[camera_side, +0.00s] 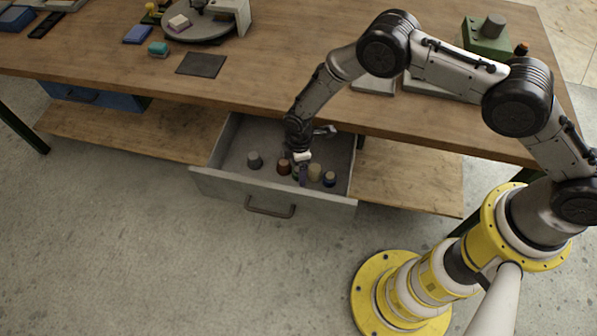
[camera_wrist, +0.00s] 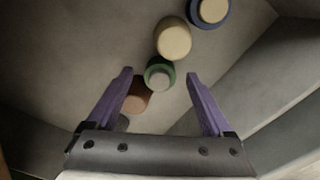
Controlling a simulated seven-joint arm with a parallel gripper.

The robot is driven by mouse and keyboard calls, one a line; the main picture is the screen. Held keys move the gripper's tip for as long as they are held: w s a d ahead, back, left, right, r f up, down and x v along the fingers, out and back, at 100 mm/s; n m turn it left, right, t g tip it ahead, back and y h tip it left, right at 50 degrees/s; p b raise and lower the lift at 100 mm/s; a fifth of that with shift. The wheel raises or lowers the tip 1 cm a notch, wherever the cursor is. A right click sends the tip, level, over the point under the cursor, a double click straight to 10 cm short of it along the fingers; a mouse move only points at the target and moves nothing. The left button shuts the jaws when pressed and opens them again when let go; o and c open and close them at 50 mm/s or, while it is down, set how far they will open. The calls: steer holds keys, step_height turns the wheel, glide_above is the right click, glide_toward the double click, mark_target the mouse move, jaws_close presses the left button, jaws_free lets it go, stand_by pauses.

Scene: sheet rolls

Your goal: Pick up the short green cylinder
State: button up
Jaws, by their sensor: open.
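The green cylinder (camera_wrist: 159,73) stands in the open drawer, with a paler grey top. In the wrist view it lies between and just beyond the tips of my gripper's (camera_wrist: 160,78) two purple fingers. My gripper is open and nothing is held in it. In the side view my gripper (camera_side: 301,174) reaches down into the drawer among the row of cylinders. It hides most of the green cylinder there.
In the drawer (camera_side: 235,187), a cream cylinder (camera_wrist: 173,38) and a blue one (camera_wrist: 209,12) stand on one side of the green one. A brown cylinder (camera_wrist: 137,97) and a grey one (camera_side: 254,160) stand on the other. The drawer walls and the wooden tabletop (camera_side: 270,85) are close by.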

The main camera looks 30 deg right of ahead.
jaws_close()
stand_by(0.3)
steer(key=shift+r, duration=0.2)
